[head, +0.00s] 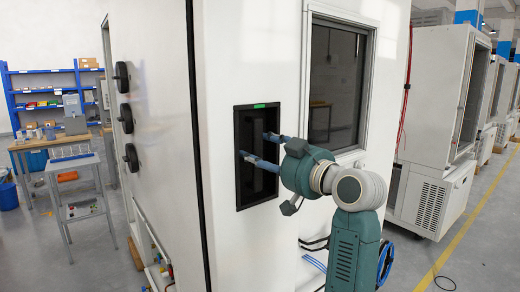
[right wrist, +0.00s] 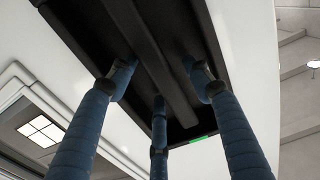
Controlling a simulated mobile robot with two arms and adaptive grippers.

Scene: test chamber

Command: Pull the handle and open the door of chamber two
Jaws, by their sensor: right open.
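The white chamber (head: 250,60) fills the middle of the head view, and its front door looks shut. A black handle recess (head: 243,193) with a green label (head: 259,106) is set in the front. My right gripper (head: 257,147) is open, its blue fingers reaching into the recess. In the right wrist view a dark handle bar (right wrist: 150,50) runs down the recess between the spread fingers of my right gripper (right wrist: 158,85). The fingers flank the bar; whether any touches it I cannot tell. My left gripper is not in view.
A window (head: 335,85) is beside the recess. Another white chamber (head: 430,120) stands to the right, with open floor before it. On the left are a small trolley (head: 78,187), a bench and a blue shelf (head: 45,72). Round black knobs (head: 123,77) stick out of the chamber's left side.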

